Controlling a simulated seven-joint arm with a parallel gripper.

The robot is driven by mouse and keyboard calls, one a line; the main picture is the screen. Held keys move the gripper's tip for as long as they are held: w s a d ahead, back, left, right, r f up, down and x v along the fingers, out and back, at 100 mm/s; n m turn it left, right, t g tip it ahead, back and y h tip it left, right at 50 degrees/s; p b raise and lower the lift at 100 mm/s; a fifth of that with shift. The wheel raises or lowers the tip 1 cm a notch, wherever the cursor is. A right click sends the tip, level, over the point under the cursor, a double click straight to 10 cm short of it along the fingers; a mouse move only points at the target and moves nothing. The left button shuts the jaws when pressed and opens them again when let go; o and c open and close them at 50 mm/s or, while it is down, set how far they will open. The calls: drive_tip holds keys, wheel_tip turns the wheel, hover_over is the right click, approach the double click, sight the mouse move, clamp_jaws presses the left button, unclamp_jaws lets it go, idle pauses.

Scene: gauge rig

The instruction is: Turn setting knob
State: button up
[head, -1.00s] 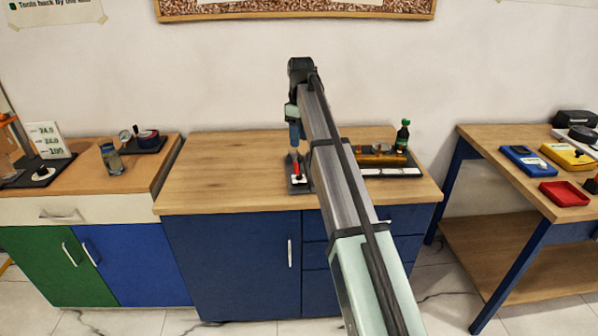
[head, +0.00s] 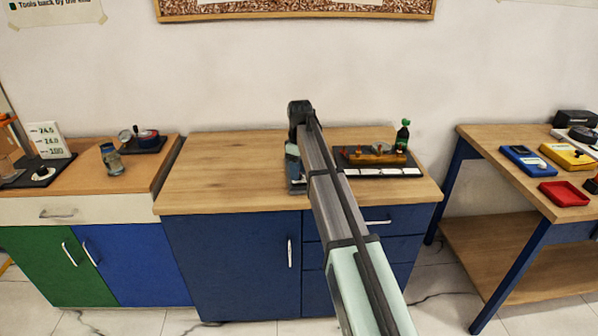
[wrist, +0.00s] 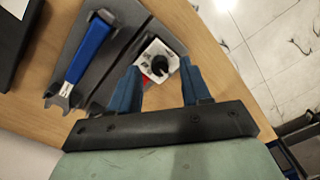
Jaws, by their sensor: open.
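In the wrist view a black setting knob (wrist: 158,64) sits on a small white block (wrist: 150,50) on a grey base (wrist: 126,65). My gripper (wrist: 160,68) is open, its two blue fingers on either side of the knob's near side. I cannot tell whether they touch it or how high above it they are. A small red part (wrist: 146,81) shows beside the left finger.
A blue-handled wrench (wrist: 86,52) lies on a grey tray beside the knob. The wooden bench top (head: 225,175) is clear to the left. Its front edge is near the knob.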

drive_tip(key=shift+f, duration=0.45)
clamp_jaws()
